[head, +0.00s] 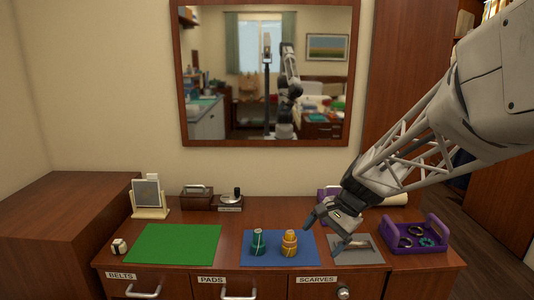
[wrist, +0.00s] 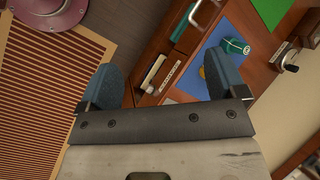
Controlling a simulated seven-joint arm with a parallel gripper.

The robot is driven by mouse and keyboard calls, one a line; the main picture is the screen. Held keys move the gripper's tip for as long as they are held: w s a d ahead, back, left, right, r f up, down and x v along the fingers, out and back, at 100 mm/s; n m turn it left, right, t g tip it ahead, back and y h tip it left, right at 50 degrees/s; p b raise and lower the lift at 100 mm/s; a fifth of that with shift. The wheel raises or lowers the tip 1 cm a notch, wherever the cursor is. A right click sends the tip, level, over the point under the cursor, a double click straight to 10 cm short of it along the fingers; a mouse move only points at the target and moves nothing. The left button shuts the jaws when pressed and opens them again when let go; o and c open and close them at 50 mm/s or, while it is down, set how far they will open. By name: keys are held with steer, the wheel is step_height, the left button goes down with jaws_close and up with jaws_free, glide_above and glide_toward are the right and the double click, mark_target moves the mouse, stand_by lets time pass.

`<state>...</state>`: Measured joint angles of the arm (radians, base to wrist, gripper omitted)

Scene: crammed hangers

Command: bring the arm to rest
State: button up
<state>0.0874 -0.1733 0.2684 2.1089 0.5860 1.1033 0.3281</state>
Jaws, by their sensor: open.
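My gripper (head: 328,234) hangs over the right part of the brown dresser (head: 215,290), near the grey mat (head: 362,251). It points down and to the left, with the arm coming in from the right. Its fingers are spread with nothing between them, as the wrist view shows (wrist: 163,82). I cannot tell exactly how high it is above the mat. A green roll (head: 258,242) and a yellow roll (head: 289,243) stand on the blue mat (head: 250,260), left of my gripper and apart from it.
A purple tray (head: 434,243) with several rings is on the right. A green mat (head: 175,243) lies bare on the left. A small frame (head: 148,193), a box (head: 197,198) and a mirror (head: 265,75) are behind. Labelled drawers face front.

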steer(key=s+d+r+n+t+h, duration=0.1)
steer(key=s+d+n+h, duration=0.1)
steer(key=s, duration=1)
steer(key=s+d+r+n+t+h, duration=0.2)
steer(key=s+n+h, duration=0.2)
steer(key=s, duration=0.9)
steer(key=shift+d+r+n, duration=0.2)
steer(key=shift+n, duration=0.9)
